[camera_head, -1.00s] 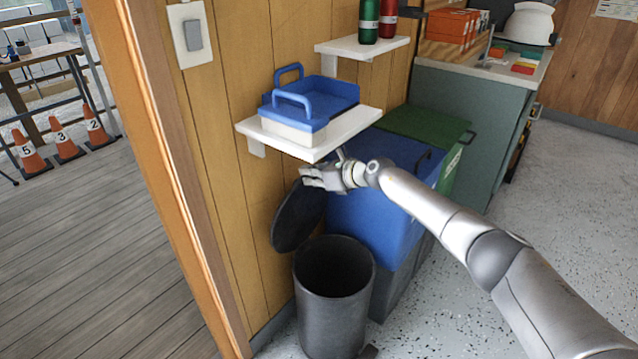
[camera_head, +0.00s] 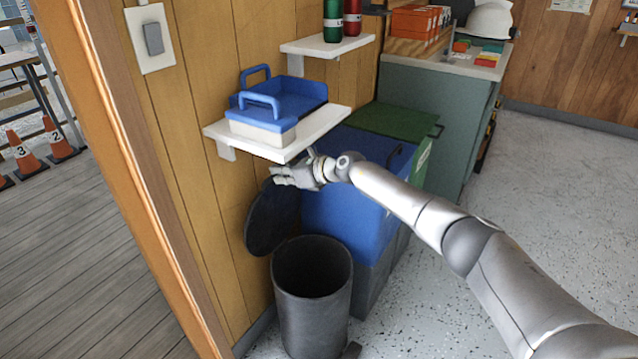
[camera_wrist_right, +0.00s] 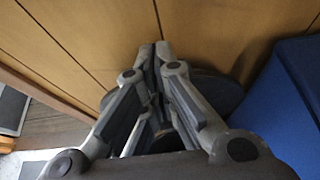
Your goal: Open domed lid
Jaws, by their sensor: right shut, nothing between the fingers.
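The domed lid (camera_head: 268,222) is dark and round. It stands tilted up, near vertical, at the back of the dark bin (camera_head: 312,305), against the wooden wall. The bin's mouth is open and its inside looks dark. My right gripper (camera_head: 277,177) is just above the lid's upper edge and below the white shelf. In the right wrist view my right gripper (camera_wrist_right: 155,48) is shut with its fingertips together and nothing between them. The dark lid (camera_wrist_right: 217,90) shows partly behind the fingers there; I cannot tell whether they touch. My left gripper is not in view.
A white shelf (camera_head: 318,130) with a blue-handled caddy (camera_head: 262,125) hangs close above my right gripper. A blue bin (camera_head: 345,215) stands right of the dark bin, with a green-lidded one (camera_head: 395,118) behind. Open floor (camera_head: 520,200) lies to the right.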

